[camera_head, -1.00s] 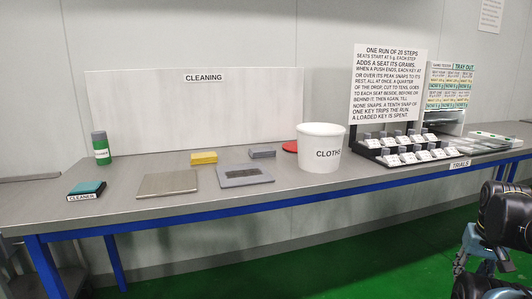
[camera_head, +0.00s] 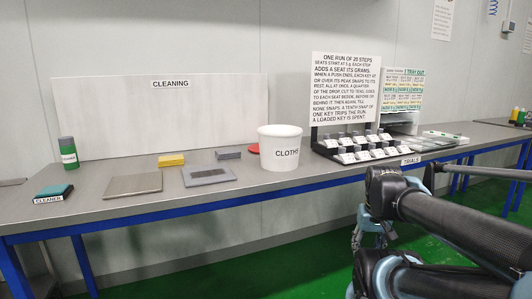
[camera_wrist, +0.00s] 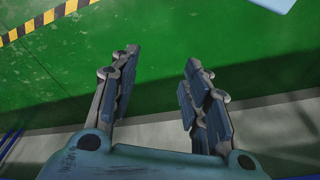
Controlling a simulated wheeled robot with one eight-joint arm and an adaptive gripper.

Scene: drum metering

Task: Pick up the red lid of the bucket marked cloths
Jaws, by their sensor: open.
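The white bucket (camera_head: 281,150) marked CLOTHS stands upright on the grey bench. The red lid (camera_head: 254,149) lies on the bench just behind and left of the bucket, partly hidden by it. My gripper (camera_wrist: 158,84) shows in the wrist view, open and empty, with its two fingers apart over the green floor. Neither the lid nor the bucket shows in the wrist view. In the head view my arm is at the right, in front of the bench and apart from the bucket.
The grey bench (camera_head: 100,216) has a blue frame.

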